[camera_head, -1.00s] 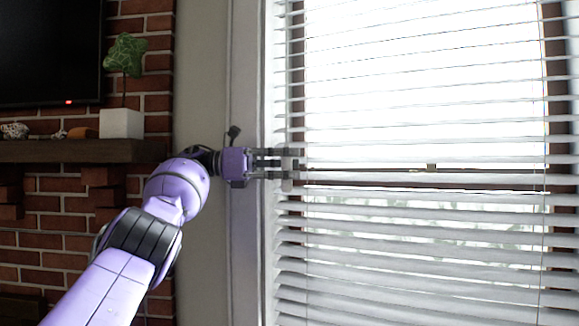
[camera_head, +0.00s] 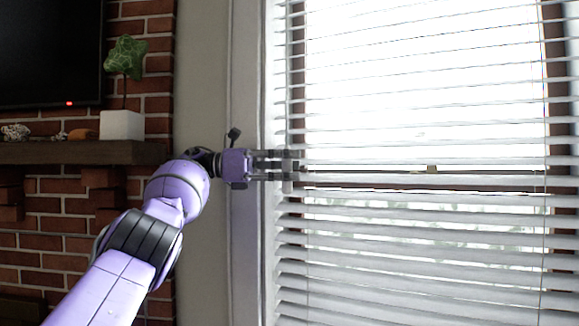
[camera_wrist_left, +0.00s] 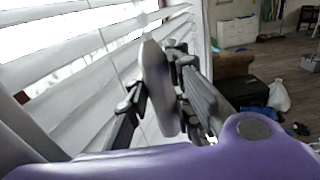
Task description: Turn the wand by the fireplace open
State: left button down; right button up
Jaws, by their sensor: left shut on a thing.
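The window blind (camera_head: 420,222) fills the right half of the head view. Its slats are tilted with gaps between them, and bright daylight shows through, most strongly in the upper part. My left gripper (camera_head: 290,168) reaches the blind's left edge from the left. In the left wrist view, its dark fingers (camera_wrist_left: 160,90) are shut on the pale grey wand (camera_wrist_left: 156,82), which stands between them close in front of the slats. In the head view the wand is mostly hidden by the fingers. My right gripper is not in view.
White window trim (camera_head: 247,70) runs beside the blind, close behind my left wrist. A brick fireplace wall with a dark mantel (camera_head: 70,152), a potted plant (camera_head: 122,125) and a television (camera_head: 50,50) is at left. The wrist view shows a brown armchair (camera_wrist_left: 232,66).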

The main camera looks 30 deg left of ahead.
pick_arm(q)
jog(key=shift+a+f, duration=0.1)
jog(key=shift+f, duration=0.1)
jog(key=c, duration=1.9)
grip_release()
jog(key=o, duration=0.3)
jog(key=shift+a, duration=0.15)
jog(key=shift+o, duration=0.2)
jog(key=shift+r, duration=0.1)
